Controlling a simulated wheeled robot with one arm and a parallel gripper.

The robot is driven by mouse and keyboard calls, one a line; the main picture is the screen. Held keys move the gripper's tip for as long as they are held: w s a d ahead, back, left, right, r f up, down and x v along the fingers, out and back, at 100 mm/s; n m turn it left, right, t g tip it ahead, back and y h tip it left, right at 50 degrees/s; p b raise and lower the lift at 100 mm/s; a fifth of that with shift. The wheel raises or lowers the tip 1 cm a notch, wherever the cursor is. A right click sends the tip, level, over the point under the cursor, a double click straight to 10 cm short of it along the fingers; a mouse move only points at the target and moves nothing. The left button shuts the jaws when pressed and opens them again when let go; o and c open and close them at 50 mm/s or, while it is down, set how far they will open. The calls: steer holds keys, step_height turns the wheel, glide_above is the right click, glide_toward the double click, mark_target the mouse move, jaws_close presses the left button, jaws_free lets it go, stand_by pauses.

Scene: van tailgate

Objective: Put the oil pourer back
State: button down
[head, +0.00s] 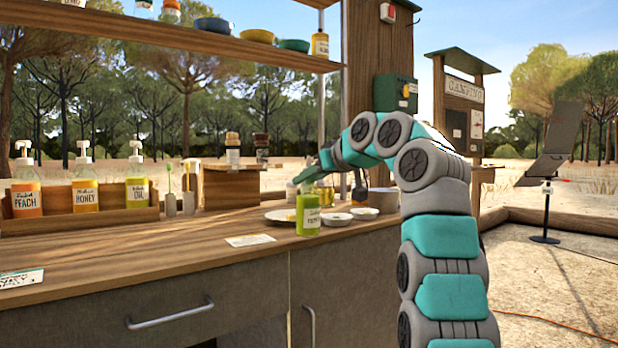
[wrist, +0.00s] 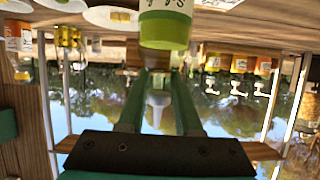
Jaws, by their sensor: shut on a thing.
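The oil pourer, which I take to be the green bottle with a pale label (head: 307,222), is upright over the wooden counter, in front of a white plate. I cannot tell whether its base touches the counter. My gripper (head: 312,180) is above it and shut around its neck. In the wrist view, which is upside down, the green shoulder (wrist: 165,35) shows at the top. The neck and a pale spout lie between the two fingers (wrist: 158,85). The fingertips are partly hidden in the head view.
A card (head: 250,240) lies on the counter. Pump bottles stand in a wooden rack (head: 90,219) at left. A wooden box (head: 231,187) stands behind. The shelf (head: 200,38) hangs above. The front left counter is mostly clear.

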steer(key=shift+s+r, duration=0.15)
steer(key=shift+r, duration=0.05)
steer(key=shift+f, duration=0.25)
stand_by(0.6)
